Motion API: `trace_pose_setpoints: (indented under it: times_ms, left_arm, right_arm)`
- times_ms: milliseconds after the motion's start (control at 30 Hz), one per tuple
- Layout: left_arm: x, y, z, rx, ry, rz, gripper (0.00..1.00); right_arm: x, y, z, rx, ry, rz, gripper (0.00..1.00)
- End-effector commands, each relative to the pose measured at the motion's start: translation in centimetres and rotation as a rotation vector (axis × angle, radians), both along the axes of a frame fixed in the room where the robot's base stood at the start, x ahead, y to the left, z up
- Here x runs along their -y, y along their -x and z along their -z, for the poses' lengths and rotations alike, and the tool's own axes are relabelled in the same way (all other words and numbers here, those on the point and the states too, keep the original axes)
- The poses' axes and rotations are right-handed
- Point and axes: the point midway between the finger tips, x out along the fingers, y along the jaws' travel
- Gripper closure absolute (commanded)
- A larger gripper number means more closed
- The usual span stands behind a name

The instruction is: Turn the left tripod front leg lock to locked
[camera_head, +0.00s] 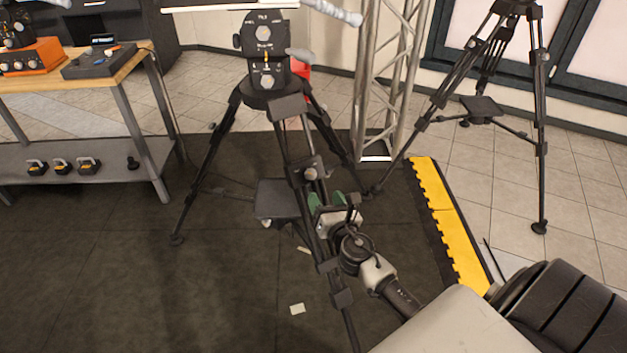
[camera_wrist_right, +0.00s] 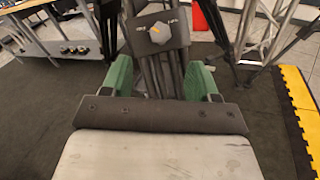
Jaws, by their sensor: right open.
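The left tripod (camera_head: 265,92) stands on the dark mat in the head view, its front leg (camera_head: 322,250) coming toward me. The front leg lock (camera_head: 307,168) is a dark block with a small grey knob. In the right wrist view the lock (camera_wrist_right: 157,32) faces me at the top, with a grey knob, a yellow mark and white lettering too small to read. My right gripper (camera_head: 328,200) is open, its green fingertips just below the lock in the head view. In the right wrist view the gripper (camera_wrist_right: 160,78) shows nothing held between its fingers. My left gripper is out of view.
A second tripod (camera_head: 538,130) stands at the right, beyond a yellow mat edge (camera_head: 447,220). A metal truss (camera_head: 388,80) rises behind the left tripod. A workbench (camera_head: 75,80) stands at the left. The mat (camera_head: 110,270) between bench and tripod is mostly clear.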

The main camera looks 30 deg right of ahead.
Motion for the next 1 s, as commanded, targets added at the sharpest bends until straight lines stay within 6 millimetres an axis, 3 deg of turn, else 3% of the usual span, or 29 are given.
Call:
trace_pose_setpoints:
  times_ms: [200, 433, 867, 1000]
  left_arm:
    - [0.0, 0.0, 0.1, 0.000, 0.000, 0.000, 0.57]
    - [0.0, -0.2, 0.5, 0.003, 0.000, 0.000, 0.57]
    - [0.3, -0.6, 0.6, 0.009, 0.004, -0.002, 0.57]
    - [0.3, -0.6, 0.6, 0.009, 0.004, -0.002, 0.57]
  right_arm:
    - [1.0, -4.3, 0.0, 0.002, -0.004, 0.001, 0.40]
    - [1.7, -7.5, 0.1, 0.000, -0.005, 0.001, 0.40]
    - [2.0, -8.5, 0.0, -0.002, -0.007, 0.000, 0.40]
    - [1.9, -8.4, 0.1, -0.002, -0.007, 0.000, 0.61]
